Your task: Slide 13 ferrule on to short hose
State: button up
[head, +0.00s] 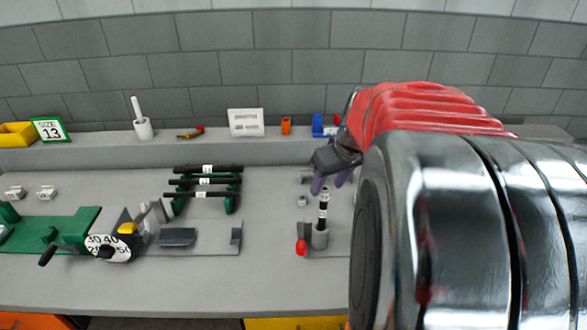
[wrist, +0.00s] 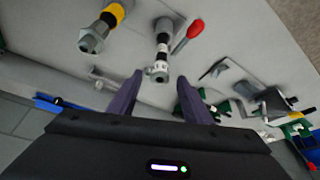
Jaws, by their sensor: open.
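A short upright black hose with white bands (head: 322,211) stands in a grey holder (head: 320,238) with a red knob (head: 301,247) beside it. In the wrist view the hose (wrist: 162,48) points up toward my gripper, and its pale banded end (wrist: 158,72) lies between the fingertips in the picture. I cannot tell whether that end is a ferrule. My gripper (head: 330,182) is open, its purple fingers just above the hose top; they also show in the wrist view (wrist: 160,80). A small grey metal piece (head: 302,201) sits left of the hose.
Black hoses (head: 205,181) lie across a green rack to the left. A green press with a numbered dial (head: 101,246) stands at front left. A yellow-banded metal fitting (wrist: 102,27) stands near the hose. My arm hides the right side.

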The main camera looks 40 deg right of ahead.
jog(key=v, duration=1.2)
jog(key=shift+w+a, duration=0.1)
jog(key=s+a+f, duration=0.1)
jog(key=a+f, duration=0.2)
jog(key=a, duration=0.6)
jog(key=s+a+f+n, duration=0.1)
jog(key=a+f, duration=0.2)
jog(key=a, duration=0.6)
jog(key=s+a+f+n+t, duration=0.1)
jog(key=s+a+f, duration=0.1)
jog(key=a, duration=0.7)
jog(key=shift+f+y, duration=0.4)
jog(key=shift+s, duration=0.1)
